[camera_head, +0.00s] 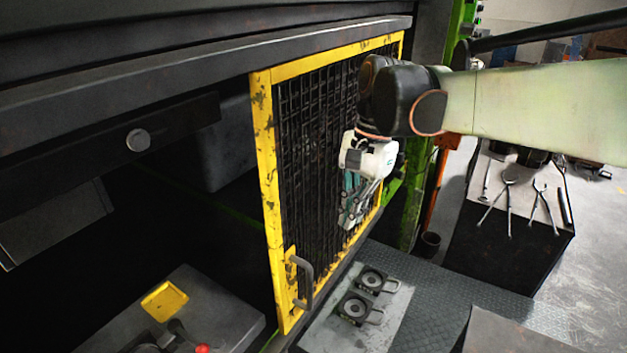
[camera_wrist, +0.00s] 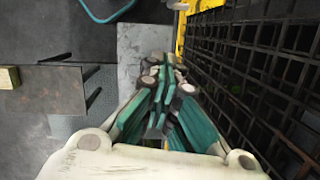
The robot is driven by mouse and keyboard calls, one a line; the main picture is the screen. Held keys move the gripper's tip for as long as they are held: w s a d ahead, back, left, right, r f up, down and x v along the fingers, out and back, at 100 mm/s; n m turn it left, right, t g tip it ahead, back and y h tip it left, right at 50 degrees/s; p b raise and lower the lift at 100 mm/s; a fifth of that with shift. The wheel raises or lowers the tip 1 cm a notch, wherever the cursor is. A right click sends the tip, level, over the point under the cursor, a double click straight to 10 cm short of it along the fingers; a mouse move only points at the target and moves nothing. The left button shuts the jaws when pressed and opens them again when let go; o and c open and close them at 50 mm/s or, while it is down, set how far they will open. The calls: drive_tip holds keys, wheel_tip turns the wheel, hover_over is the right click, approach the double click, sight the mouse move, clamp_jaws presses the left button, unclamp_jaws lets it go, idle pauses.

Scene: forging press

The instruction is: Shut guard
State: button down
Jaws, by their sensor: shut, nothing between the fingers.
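The guard (camera_head: 262,130) is a yellow-framed door with dark wire mesh, its yellow paint chipped. It stands upright at an angle, with the dark press opening showing to its left. Its grey handle (camera_head: 304,283) is at the lower left corner of the frame. My gripper (camera_head: 346,220) hangs pointing down in front of the mesh, near its right part, well above and right of the handle. Its teal fingers (camera_wrist: 163,65) are together and empty. In the wrist view the mesh (camera_wrist: 255,65) runs along the right side, close to the fingers; I cannot tell whether they touch.
Below the guard, a grey plate (camera_head: 383,333) holds two dark round parts with handles (camera_head: 354,308). A dark bench (camera_head: 515,250) with tongs stands at the right. A block with a yellow pad (camera_head: 164,301) and a red knob (camera_head: 202,348) sits lower left.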

drive_tip(key=s+a+f+p, duration=0.2)
drive_tip(key=s+a+f, duration=0.1)
drive_tip(key=a+f, duration=0.2)
drive_tip(key=shift+s+a+f+m+g+p, duration=0.3)
drive_tip(key=shift+s+f+p, duration=0.1)
drive_tip(key=shift+f, duration=0.9)
drive_tip(key=shift+s, duration=0.1)
